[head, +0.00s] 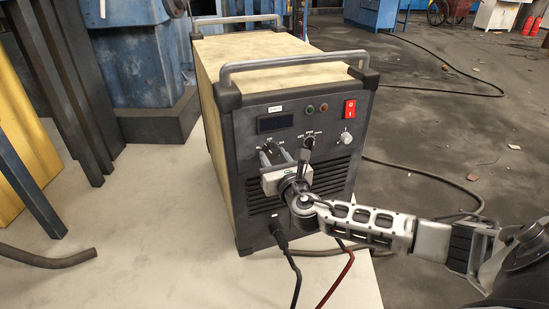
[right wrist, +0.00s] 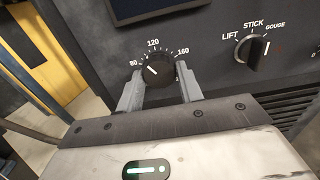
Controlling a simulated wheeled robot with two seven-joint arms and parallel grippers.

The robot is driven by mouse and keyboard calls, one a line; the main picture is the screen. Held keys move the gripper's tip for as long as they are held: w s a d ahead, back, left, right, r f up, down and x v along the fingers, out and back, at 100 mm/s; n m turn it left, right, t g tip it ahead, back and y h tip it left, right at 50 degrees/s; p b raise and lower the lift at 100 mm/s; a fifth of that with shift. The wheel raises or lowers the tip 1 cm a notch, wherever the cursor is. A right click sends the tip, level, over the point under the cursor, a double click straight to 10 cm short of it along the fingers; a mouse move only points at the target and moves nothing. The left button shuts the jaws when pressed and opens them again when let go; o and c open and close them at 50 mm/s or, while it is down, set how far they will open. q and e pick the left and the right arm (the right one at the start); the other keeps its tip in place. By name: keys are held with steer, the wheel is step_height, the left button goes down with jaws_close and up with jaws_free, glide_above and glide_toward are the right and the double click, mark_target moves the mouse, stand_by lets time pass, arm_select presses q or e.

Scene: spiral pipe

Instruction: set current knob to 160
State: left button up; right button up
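The current knob (right wrist: 158,70) is a black round dial on the dark front panel of the welding machine (head: 290,150). Its scale shows 80 at left, 120 at top and 160 at right. A short white mark shows on the knob's left part; its exact reading is hard to tell. My right gripper (right wrist: 159,72) reaches the panel with one finger on each side of the knob. The fingers are apart, and firm contact with the knob is not visible. In the head view my right gripper (head: 271,154) covers the lower left of the panel's controls. My left gripper is out of view.
A mode knob (right wrist: 254,50) marked LIFT, STICK and GOUGE sits right of the current knob. A red switch (head: 349,109) and a dark display (head: 275,122) are above. Cables (head: 291,265) hang below my gripper.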

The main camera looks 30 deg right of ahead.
steer(key=c, duration=0.4)
